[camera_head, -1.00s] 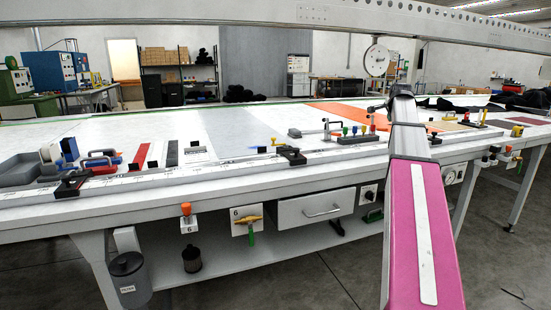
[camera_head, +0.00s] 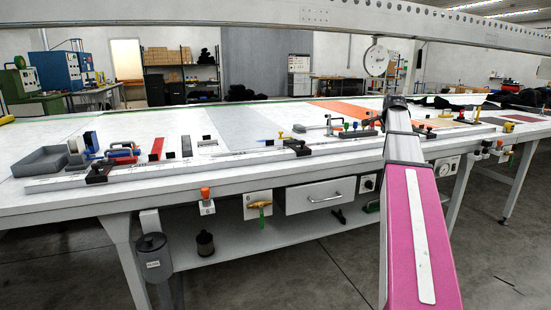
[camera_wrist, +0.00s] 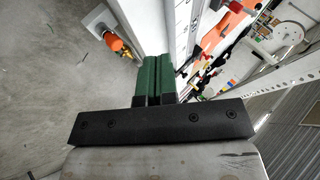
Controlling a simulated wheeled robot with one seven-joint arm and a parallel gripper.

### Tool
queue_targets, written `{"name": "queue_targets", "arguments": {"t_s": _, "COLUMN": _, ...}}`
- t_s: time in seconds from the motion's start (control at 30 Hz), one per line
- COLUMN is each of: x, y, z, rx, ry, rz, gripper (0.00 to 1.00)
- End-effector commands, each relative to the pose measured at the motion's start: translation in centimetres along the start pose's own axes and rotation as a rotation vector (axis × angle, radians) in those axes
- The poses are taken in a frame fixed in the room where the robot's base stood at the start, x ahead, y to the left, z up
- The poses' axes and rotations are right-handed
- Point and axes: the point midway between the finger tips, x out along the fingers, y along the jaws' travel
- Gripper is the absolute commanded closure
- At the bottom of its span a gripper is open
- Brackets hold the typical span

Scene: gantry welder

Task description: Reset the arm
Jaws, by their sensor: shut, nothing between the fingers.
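My gripper (camera_wrist: 156,80) shows in the wrist view as two green fingers pressed together on a black bar. Nothing is between them. The wrist view is turned on its side, with the table edge and an orange-topped fitting (camera_wrist: 115,42) beyond the fingers. In the head view my arm, with its pink link, reaches up on the right toward the table's front edge. The gripper itself cannot be made out in the head view.
A long white worktable (camera_head: 265,172) spans the view. A grey tray (camera_head: 40,162), clamps and several small tools lie along its front. A drawer (camera_head: 320,196) and a grey bin (camera_head: 153,257) are below. A perforated beam (camera_head: 250,12) crosses overhead. Grey floor is open in front.

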Motion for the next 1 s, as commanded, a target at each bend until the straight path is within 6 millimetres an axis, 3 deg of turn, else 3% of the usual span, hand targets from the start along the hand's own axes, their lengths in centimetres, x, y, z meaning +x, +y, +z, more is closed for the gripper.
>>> {"name": "queue_targets", "arguments": {"t_s": 0.27, "x": 2.9, "y": 4.2, "z": 5.9, "rx": -0.126, "ry": -0.064, "rz": 0.057, "gripper": 1.00}}
{"name": "queue_targets", "arguments": {"t_s": 0.37, "x": 4.3, "y": 6.5, "z": 9.1, "rx": -0.196, "ry": -0.100, "rz": 0.087, "gripper": 1.00}}
{"name": "queue_targets", "arguments": {"t_s": 0.7, "x": 8.2, "y": 18.1, "z": 23.2, "rx": -0.540, "ry": -0.294, "rz": 0.204, "gripper": 1.00}}
{"name": "queue_targets", "arguments": {"t_s": 1.0, "x": 8.3, "y": 29.0, "z": 34.3, "rx": -0.851, "ry": -0.491, "rz": 0.276, "gripper": 1.00}}
